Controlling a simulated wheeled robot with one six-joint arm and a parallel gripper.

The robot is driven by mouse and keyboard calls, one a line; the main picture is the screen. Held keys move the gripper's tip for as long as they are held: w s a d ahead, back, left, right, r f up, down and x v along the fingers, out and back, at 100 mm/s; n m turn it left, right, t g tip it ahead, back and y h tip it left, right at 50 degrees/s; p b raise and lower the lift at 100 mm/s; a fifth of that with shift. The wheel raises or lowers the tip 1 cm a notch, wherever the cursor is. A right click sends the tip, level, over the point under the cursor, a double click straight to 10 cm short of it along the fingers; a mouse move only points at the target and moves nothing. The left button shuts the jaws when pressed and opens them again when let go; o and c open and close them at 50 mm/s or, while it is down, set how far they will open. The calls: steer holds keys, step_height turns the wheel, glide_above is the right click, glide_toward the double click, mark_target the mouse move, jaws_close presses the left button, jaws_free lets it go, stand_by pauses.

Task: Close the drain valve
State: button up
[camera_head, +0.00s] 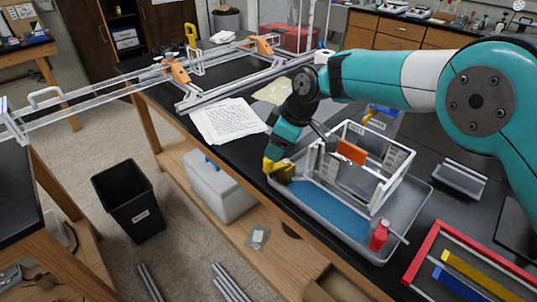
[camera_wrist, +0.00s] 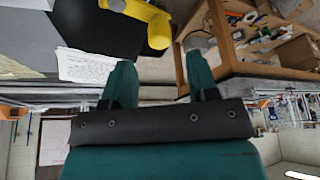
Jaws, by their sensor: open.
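A yellow fitting (camera_head: 282,171) sits at the left corner of the grey tray; it looks like the drain valve, but I cannot make out its handle position. The grey tray (camera_head: 425,205) holds a blue surface.
A white frame (camera_head: 402,175) with an orange panel stands in the tray. A red part (camera_head: 378,236) with a grey rod is at the tray's front right. Paper (camera_head: 228,121) lies left of my arm. A black bin (camera_head: 128,203) stands on the floor.

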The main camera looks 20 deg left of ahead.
steer(key=p+x, duration=0.1)
steer(key=x, duration=0.5)
steer(key=shift+r, duration=0.1)
steer(key=c, duration=0.9)
